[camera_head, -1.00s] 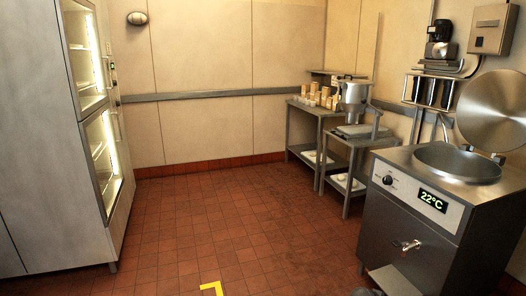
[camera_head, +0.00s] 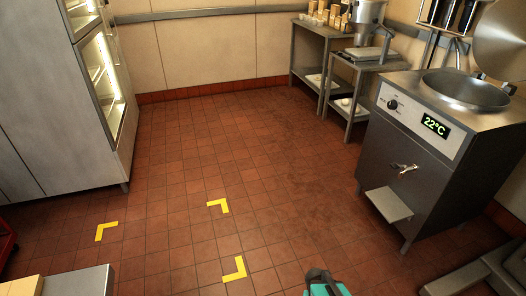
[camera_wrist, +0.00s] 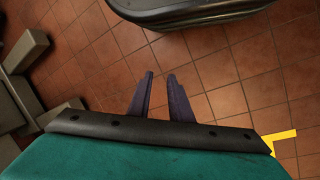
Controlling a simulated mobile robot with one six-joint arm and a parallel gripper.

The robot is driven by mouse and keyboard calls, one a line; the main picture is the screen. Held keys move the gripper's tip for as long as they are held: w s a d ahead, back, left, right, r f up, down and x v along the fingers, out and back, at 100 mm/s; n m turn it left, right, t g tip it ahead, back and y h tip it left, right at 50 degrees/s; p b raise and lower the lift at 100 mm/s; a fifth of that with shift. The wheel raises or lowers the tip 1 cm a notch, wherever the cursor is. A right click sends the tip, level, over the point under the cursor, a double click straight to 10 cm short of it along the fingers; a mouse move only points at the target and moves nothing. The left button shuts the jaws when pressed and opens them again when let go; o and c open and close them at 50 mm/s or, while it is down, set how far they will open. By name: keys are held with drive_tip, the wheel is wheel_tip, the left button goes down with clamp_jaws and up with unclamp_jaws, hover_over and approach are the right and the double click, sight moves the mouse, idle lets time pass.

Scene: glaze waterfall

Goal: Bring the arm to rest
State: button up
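My gripper (camera_wrist: 161,75) shows in the wrist view with its two dark fingers apart and nothing between them. It points over the red tiled floor (camera_wrist: 228,75). The teal body of my wrist fills the bottom of that view. A teal and black part of my arm (camera_head: 325,284) shows at the bottom edge of the head view. The fingers are not visible in the head view.
A steel kettle (camera_head: 420,150) reading 22°C stands at right, its lid raised. Steel tables (camera_head: 335,70) stand behind it. A lit glass-door cabinet (camera_head: 60,90) stands at left. Yellow corner marks (camera_head: 217,206) lie on the floor. The middle floor is clear.

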drive_tip(key=s+a+n+g+y, duration=0.3)
drive_tip(key=s+a, duration=0.3)
drive_tip(key=s, duration=0.3)
drive_tip(key=shift+s+a, duration=0.3)
